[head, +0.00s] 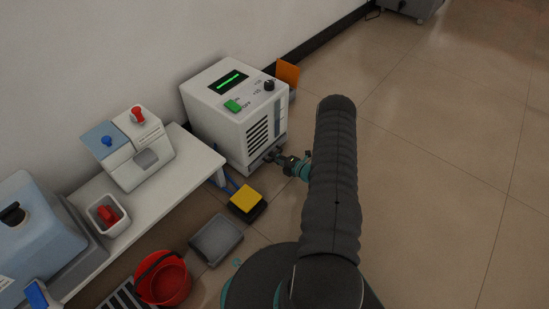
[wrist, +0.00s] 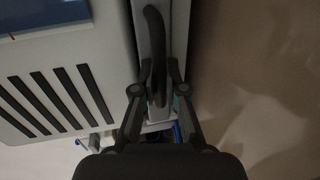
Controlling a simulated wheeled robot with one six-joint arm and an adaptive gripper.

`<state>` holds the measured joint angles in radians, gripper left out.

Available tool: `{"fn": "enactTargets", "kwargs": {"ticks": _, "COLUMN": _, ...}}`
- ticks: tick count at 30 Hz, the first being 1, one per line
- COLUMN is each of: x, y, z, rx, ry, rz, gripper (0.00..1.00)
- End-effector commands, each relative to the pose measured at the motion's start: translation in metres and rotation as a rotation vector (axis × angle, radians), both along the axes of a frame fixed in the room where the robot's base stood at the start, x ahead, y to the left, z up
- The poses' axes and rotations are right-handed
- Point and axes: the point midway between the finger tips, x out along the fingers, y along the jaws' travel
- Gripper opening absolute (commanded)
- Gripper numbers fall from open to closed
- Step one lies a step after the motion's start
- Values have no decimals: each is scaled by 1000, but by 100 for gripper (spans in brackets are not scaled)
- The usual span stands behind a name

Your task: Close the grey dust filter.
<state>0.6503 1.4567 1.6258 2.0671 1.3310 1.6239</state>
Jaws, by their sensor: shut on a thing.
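The grey dust filter (head: 256,163) is a long narrow piece low on the front of the white machine (head: 215,115), below its black vent slots. In the wrist view the filter (wrist: 178,30) is a pale grey strip with a dark curved handle (wrist: 155,40). My gripper (head: 275,157) is at the front of the filter. In the wrist view my gripper (wrist: 155,88) has one finger on each side of the handle and is shut on it. How far the filter stands out from the machine I cannot tell.
A yellow-topped box (head: 246,198), a grey tray (head: 216,239) and a red bucket (head: 163,280) are on the floor near the white bench (head: 190,160). An orange panel (head: 288,72) stands behind the machine. The floor (head: 450,150) to the right is clear.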

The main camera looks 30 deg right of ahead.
Motion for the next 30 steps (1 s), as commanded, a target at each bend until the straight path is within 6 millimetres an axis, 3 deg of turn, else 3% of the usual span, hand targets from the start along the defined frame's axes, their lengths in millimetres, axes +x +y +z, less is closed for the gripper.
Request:
{"fn": "enactTargets", "kwargs": {"ticks": 11, "x": 7, "y": 7, "z": 0, "rx": -6, "ry": -1, "rz": 5, "gripper": 0}}
{"fn": "enactTargets", "kwargs": {"ticks": 12, "x": 7, "y": 8, "z": 0, "rx": -6, "ry": -3, "rz": 6, "gripper": 13}}
{"fn": "enactTargets", "kwargs": {"ticks": 15, "x": 8, "y": 10, "z": 0, "rx": -6, "ry": -2, "rz": 9, "gripper": 37}}
{"fn": "enactTargets", "kwargs": {"ticks": 25, "x": 5, "y": 11, "z": 0, "rx": -4, "ry": -1, "rz": 13, "gripper": 37}}
{"fn": "enactTargets", "kwargs": {"ticks": 30, "x": -8, "y": 3, "z": 3, "rx": -3, "ry": 1, "rz": 9, "gripper": 37}}
